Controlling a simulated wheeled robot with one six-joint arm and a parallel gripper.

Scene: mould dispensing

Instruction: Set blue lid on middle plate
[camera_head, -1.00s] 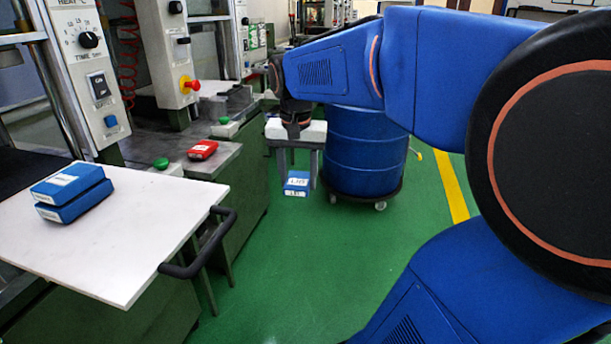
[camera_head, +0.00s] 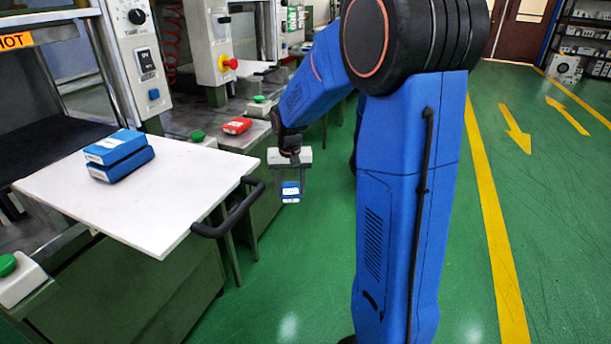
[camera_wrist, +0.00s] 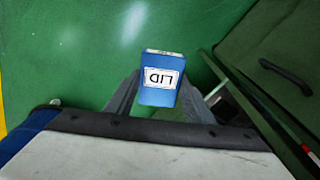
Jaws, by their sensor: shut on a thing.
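My gripper (camera_head: 290,196) is shut on the blue lid (camera_head: 291,188) and holds it over the green floor, right of the machines. The near white plate (camera_head: 130,205) sticks out from the left machine and carries two stacked blue blocks (camera_head: 120,155). Farther back, a red block (camera_head: 237,126) sits on a second machine's surface. I cannot tell which plate is the middle one.
A black handle (camera_head: 230,215) juts from the near plate toward my arm. A green button (camera_head: 197,136) stands behind the plate. Green floor with yellow lines (camera_head: 490,220) is clear on the right. Shelves (camera_head: 585,50) stand far back right.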

